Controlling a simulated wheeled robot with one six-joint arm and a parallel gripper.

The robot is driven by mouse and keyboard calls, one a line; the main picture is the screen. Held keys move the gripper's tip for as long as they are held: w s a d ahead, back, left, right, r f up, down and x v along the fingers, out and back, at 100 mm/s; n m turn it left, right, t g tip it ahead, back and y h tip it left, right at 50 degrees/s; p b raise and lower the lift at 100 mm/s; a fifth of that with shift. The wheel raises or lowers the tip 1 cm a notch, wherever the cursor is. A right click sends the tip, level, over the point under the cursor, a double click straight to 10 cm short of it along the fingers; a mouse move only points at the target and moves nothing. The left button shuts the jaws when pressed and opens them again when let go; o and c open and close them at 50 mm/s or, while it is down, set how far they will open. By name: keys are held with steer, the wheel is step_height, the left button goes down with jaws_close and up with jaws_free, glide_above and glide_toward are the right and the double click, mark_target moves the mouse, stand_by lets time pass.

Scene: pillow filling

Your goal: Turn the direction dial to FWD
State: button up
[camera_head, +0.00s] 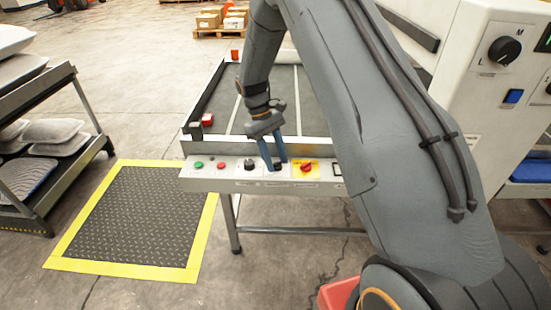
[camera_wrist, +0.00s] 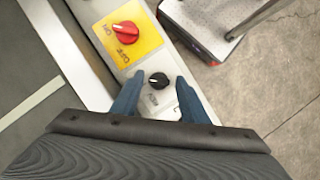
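A black dial (camera_wrist: 158,81) with a pale pointer line sits on the pale control panel strip (camera_wrist: 186,62). My gripper (camera_wrist: 160,77) is open, with one blue finger on each side of this dial; I cannot tell whether they touch it. In the head view my gripper (camera_head: 276,162) reaches down to the panel, at a dark dial (camera_head: 278,167) mostly hidden by the fingers. Another black dial (camera_head: 249,164) is just left of it. The labels are too small to read, so I cannot tell which is the direction dial or its setting.
A red rotary switch (camera_head: 306,167) on a yellow plate is right of my gripper; it also shows in the wrist view (camera_wrist: 126,32). A green button (camera_head: 198,165) and a red button (camera_head: 221,166) are at the left. A white cabinet (camera_head: 480,95) stands at the right.

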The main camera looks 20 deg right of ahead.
steer(key=shift+w, duration=0.1)
steer(key=b+v, duration=0.1)
steer(key=v, duration=0.6)
steer(key=shift+r, duration=0.4)
steer(key=shift+a+r, duration=0.1)
steer(key=s+r+m+t+y, duration=0.1)
steer(key=s+r+m+t, duration=0.1)
steer(key=s, duration=1.2)
steer(key=s+d+r+m+t+y, duration=0.1)
steer(key=s+r+m+t, duration=0.1)
steer(key=s, duration=1.2)
steer(key=shift+s+d+r+m, duration=0.35)
steer(key=shift+r+m, duration=0.45)
steer(key=shift+m, duration=0.4)
